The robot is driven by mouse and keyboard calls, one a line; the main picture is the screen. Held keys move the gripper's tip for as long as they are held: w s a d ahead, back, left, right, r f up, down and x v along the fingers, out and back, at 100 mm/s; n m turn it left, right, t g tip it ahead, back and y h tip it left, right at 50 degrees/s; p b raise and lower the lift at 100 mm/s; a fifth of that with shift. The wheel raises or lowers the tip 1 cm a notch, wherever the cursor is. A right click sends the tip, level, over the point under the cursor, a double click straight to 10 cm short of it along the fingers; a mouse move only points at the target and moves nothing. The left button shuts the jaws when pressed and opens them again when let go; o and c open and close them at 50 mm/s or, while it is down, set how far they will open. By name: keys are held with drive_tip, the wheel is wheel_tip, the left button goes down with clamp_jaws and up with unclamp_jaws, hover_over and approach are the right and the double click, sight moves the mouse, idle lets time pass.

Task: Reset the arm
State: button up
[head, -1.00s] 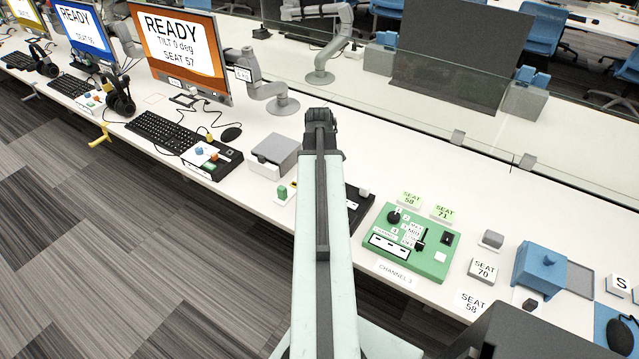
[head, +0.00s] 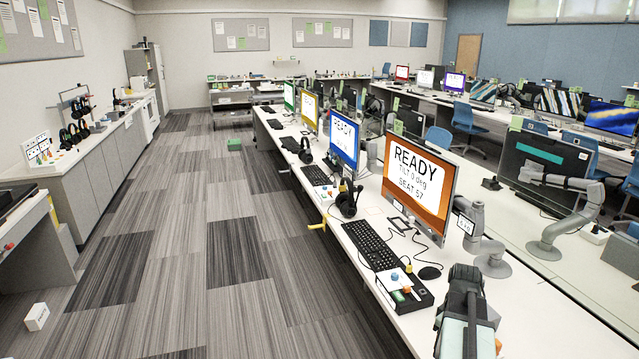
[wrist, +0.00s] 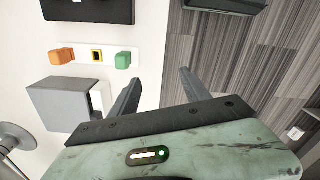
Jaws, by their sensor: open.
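My gripper (wrist: 160,76) shows in the wrist view with its two dark fingers spread apart and nothing between them. It hangs over the desk's front edge, with white desktop on the left and striped carpet on the right. In the head view the end of my arm (head: 464,285) is at the lower right, over the desk. Its fingers cannot be made out there.
In the wrist view, a grey box (wrist: 68,104), an orange block (wrist: 61,57) and a green block (wrist: 123,61) lie left of the fingers. The head view shows an orange-framed monitor (head: 416,180), a keyboard (head: 369,245) and open carpet (head: 200,230) at left.

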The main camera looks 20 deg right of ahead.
drive_tip(key=w+a+n, duration=0.2)
drive_tip(key=w+a, duration=0.3)
drive_tip(key=a, duration=0.5)
drive_tip(key=w+a+n, duration=0.1)
drive_tip(key=w+a, duration=0.3)
drive_tip(key=a, duration=0.7)
drive_tip(key=a+m, duration=0.6)
drive_tip(key=a, duration=1)
drive_tip(key=shift+a, duration=0.25)
